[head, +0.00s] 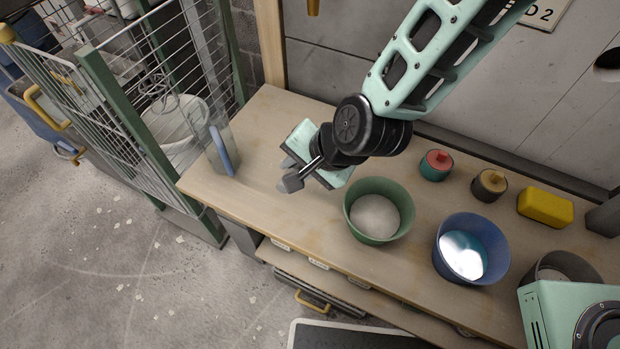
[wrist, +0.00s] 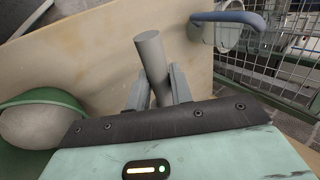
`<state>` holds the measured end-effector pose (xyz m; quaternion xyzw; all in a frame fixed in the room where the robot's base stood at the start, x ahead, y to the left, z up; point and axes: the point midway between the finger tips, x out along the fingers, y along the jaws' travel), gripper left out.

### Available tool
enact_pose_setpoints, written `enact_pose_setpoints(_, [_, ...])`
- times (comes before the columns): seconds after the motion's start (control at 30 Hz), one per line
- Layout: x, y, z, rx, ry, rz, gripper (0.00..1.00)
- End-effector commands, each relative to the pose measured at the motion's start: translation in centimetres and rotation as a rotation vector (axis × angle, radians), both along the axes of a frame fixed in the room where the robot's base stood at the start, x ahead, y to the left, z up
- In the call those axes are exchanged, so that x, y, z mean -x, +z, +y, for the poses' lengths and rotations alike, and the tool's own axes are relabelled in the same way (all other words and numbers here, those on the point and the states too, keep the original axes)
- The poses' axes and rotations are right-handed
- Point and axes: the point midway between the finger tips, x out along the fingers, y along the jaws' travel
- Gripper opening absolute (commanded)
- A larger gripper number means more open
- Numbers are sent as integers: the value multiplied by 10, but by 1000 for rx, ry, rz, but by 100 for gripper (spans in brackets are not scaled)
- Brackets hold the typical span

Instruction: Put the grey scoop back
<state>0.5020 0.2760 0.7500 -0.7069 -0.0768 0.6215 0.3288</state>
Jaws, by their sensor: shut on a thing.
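The grey scoop (wrist: 151,55) shows in the wrist view as a plain grey rod between the two fingers of my gripper (wrist: 160,88). My gripper is shut on it. The rod's upper end sticks out past the fingertips and its lower end is hidden behind the gripper body. In the head view my gripper (head: 284,176) is over the left part of the wooden bench, left of the green bucket (head: 352,218); the scoop is hard to make out there. The green bucket holds a pale, powdery fill and also shows at the left of the wrist view (wrist: 62,98).
A clear jug with a blue handle (head: 222,152) stands at the bench's left end. A blue bucket (head: 446,258) with shiny liquid, a red-topped jar (head: 435,170), a tan-topped jar (head: 489,187) and a yellow block (head: 545,207) are to the right. A wire cage (head: 140,110) stands left.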

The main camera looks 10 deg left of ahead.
Motion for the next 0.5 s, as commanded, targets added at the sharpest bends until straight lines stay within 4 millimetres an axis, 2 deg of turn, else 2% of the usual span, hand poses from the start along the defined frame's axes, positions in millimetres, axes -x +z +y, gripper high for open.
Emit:
enact_pose_setpoints(0.17, [12,-7,12,1,-11,0,0])
enact_pose_setpoints(0.5, [13,-61,13,2,-13,3,0])
